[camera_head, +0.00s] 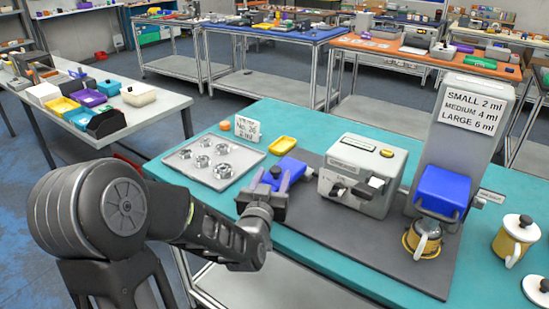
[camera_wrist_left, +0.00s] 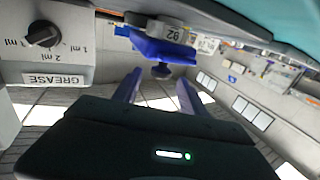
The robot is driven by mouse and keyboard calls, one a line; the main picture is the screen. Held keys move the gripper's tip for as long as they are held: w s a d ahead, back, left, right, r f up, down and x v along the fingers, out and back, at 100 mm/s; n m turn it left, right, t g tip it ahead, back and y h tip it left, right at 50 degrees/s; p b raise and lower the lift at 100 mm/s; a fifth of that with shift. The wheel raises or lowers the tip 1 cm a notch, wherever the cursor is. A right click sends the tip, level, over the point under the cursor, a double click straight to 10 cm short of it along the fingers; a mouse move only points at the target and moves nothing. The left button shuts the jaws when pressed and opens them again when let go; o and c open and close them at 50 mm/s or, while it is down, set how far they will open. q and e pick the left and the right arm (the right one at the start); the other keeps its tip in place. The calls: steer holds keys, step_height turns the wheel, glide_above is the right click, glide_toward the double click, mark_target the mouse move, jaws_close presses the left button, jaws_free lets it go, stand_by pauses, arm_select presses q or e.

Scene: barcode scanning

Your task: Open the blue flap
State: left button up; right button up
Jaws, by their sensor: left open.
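A small blue part (camera_head: 292,167), which looks like a flap, stands on the dark mat just beyond my left gripper (camera_head: 271,182) in the head view. A second, larger blue block (camera_head: 441,188) sits on the tall grey dispenser (camera_head: 468,115). My right gripper is out of view.
A grey grease machine (camera_head: 362,172) with a knob stands close right of the gripper; it also shows in the left wrist view (camera_wrist_left: 40,60). A yellow-and-white pot (camera_head: 515,238) stands right.

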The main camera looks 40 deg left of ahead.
arm_select(q)
steer(key=shift+x, duration=1.2)
jaws_close()
stand_by(0.6)
